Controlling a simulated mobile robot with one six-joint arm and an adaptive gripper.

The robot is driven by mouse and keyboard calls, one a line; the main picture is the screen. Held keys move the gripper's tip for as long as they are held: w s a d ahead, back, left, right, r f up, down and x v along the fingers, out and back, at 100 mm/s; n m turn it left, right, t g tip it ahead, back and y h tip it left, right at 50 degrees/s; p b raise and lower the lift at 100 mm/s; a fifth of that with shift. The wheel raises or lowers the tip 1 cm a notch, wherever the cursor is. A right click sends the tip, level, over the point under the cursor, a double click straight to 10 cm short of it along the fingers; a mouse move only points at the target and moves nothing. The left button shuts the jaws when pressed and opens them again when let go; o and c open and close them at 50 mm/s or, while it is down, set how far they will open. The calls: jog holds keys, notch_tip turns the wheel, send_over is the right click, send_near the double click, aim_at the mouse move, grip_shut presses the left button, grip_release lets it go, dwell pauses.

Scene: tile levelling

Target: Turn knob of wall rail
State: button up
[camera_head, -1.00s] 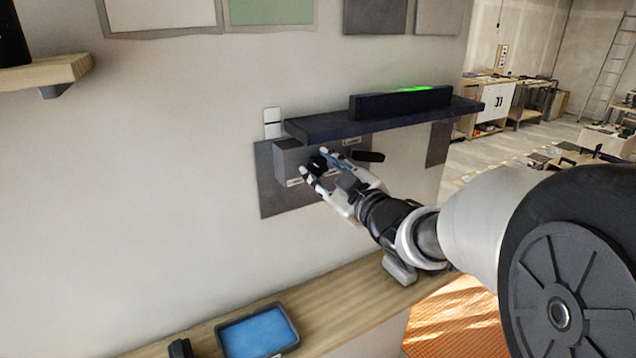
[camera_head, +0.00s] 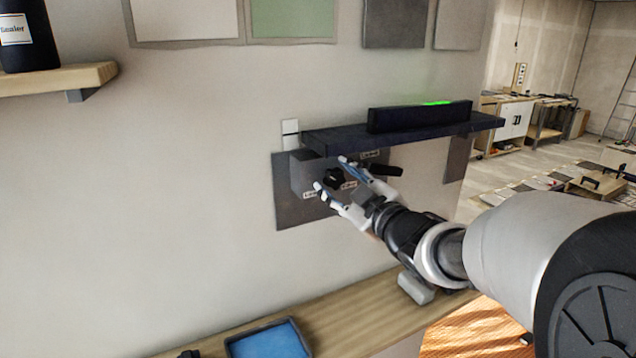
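The wall rail shows as a grey box (camera_head: 302,170) on a dark plate (camera_head: 292,212), under a dark shelf (camera_head: 330,141) on the wall. A black knob (camera_head: 334,176) sits on the box's front, with small white labels around it. A black handle-like piece (camera_head: 387,170) sticks out to the right. My gripper (camera_head: 331,174) is open in front of the box, its two fingers apart on either side of the knob. I cannot tell whether the fingers touch the knob. Part of the box is hidden behind my gripper.
A dark bar with a green light (camera_head: 420,115) lies on the shelf just above my gripper. A wooden ledge (camera_head: 350,316) runs below with a blue tray (camera_head: 268,342). A small wooden shelf (camera_head: 60,80) with a dark bottle (camera_head: 25,38) is at upper left.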

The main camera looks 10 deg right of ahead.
jog(key=shift+o, duration=0.3)
jog(key=shift+s+d, duration=0.1)
jog(key=shift+s, duration=0.05)
jog(key=v, duration=0.7)
jog(key=shift+s, duration=0.1)
